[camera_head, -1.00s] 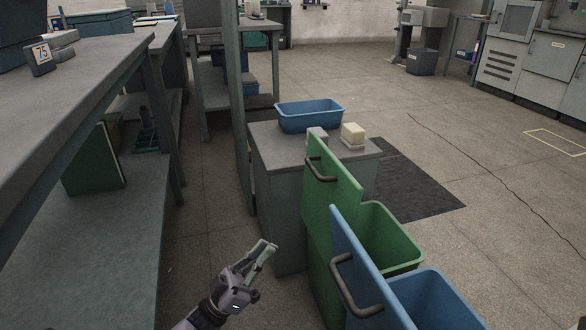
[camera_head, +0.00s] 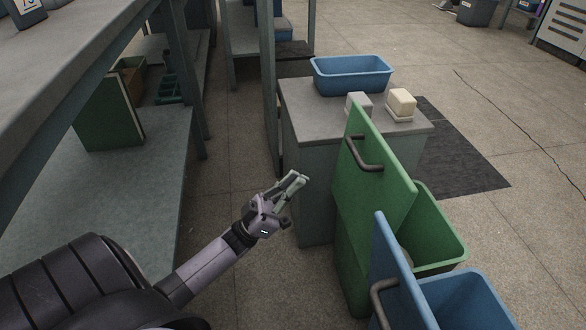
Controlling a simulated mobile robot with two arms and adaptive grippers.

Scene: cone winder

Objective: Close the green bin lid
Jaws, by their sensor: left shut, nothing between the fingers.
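The green bin (camera_head: 440,235) stands right of centre with its mouth open. Its green lid (camera_head: 378,175) stands upright along the bin's left side, with a dark handle (camera_head: 366,155) on the face toward me. My left gripper (camera_head: 297,180) is shut and empty, left of the lid and apart from it, in front of the grey cabinet. My right gripper is not in view.
A blue bin (camera_head: 470,298) with its raised blue lid (camera_head: 398,270) stands nearer than the green bin. Behind them, a grey cabinet (camera_head: 305,95) bears a blue tub (camera_head: 352,74) and small blocks. A workbench with a lower shelf (camera_head: 150,190) lines the left. Floor is open at right.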

